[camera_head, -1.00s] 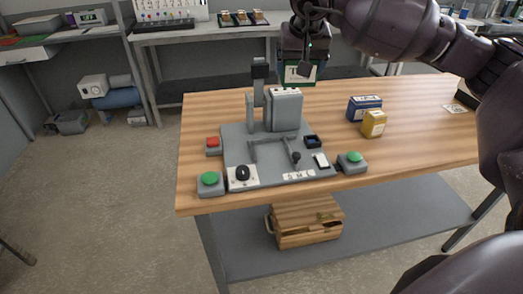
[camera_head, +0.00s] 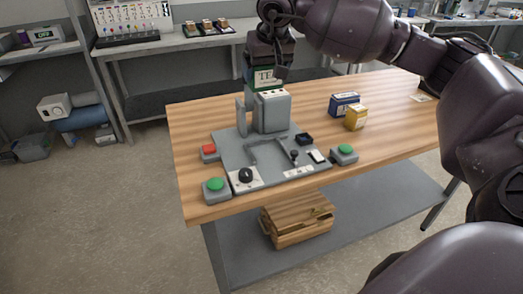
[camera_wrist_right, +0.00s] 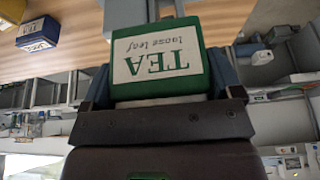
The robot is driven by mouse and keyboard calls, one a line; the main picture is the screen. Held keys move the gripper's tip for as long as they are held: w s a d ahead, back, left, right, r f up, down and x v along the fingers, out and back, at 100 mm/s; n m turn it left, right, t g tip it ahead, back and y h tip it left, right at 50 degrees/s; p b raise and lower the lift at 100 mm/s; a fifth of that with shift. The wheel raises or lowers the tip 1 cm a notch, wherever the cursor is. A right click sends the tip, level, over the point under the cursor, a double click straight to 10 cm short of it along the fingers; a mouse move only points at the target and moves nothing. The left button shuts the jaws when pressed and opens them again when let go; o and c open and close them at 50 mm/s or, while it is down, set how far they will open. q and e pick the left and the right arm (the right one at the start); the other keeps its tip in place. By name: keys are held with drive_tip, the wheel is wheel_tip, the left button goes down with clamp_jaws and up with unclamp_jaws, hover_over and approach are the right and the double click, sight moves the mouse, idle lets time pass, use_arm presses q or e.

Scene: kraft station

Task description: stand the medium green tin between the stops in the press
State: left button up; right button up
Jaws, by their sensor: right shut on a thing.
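The green tin (camera_head: 264,77) has a white TEA label. My right gripper (camera_head: 267,66) is shut on it and holds it in the air. In the head view the tin shows just above the grey press head (camera_head: 272,111), which covers its lower part. In the right wrist view the tin (camera_wrist_right: 160,62) sits at the gripper (camera_wrist_right: 160,100), its label upside down in the picture. The press base plate (camera_head: 230,155) carries raised grey stops (camera_head: 266,149), with nothing standing between them. My left gripper is out of view.
A blue tin (camera_head: 345,104) and a yellow tin (camera_head: 356,118) stand right of the press. A red button (camera_head: 209,149), two green buttons (camera_head: 215,185) (camera_head: 345,149) and a black knob (camera_head: 245,175) edge the plate. The table's right side (camera_head: 400,128) is mostly clear.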

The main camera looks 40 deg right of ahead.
drive_tip(key=f, duration=2)
drive_tip(key=shift+d+b, duration=0.2)
drive_tip(key=shift+b, duration=0.15)
drive_tip(key=shift+f, duration=0.2)
drive_tip(key=o, duration=0.8)
drive_tip(key=shift+s+r, duration=0.1)
drive_tip(key=shift+r, duration=0.4)
drive_tip(key=v, duration=1.1)
drive_tip(key=shift+s+r+p, duration=0.15)
drive_tip(key=shift+r+p, duration=0.1)
drive_tip(key=shift+p, duration=0.15)
